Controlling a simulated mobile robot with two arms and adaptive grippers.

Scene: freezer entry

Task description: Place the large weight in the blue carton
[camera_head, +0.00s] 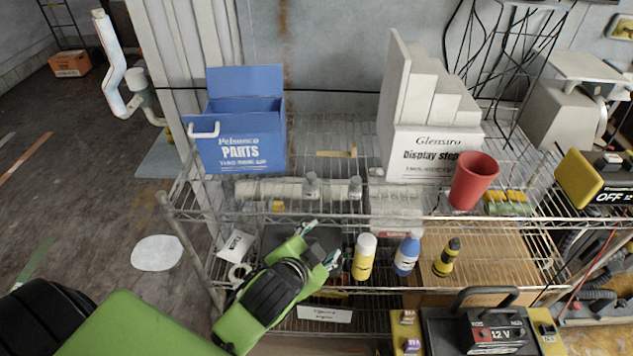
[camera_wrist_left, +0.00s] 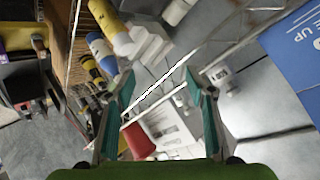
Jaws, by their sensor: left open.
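The blue carton (camera_head: 240,150), marked "PARTS", stands open with its lid raised at the left of the upper wire shelf. It also shows at the right of the left wrist view (camera_wrist_left: 292,45). Two small silvery weights stand to its right, one nearer the carton (camera_head: 312,186) and one farther right (camera_head: 355,188). They look alike in size here, so I cannot tell which is the large one. A silvery weight also shows in the wrist view (camera_wrist_left: 222,78). My left gripper (camera_head: 322,244) is open and empty, in front of and below the upper shelf's front edge. My right gripper is out of view.
A white stepped display box (camera_head: 435,150) and a red cup (camera_head: 473,180) stand farther right on the upper shelf. A yellow bottle (camera_head: 363,258), a blue bottle (camera_head: 406,254) and a yellow-black bottle (camera_head: 447,258) stand on the lower shelf. The upper shelf's wire front edge lies close to my gripper.

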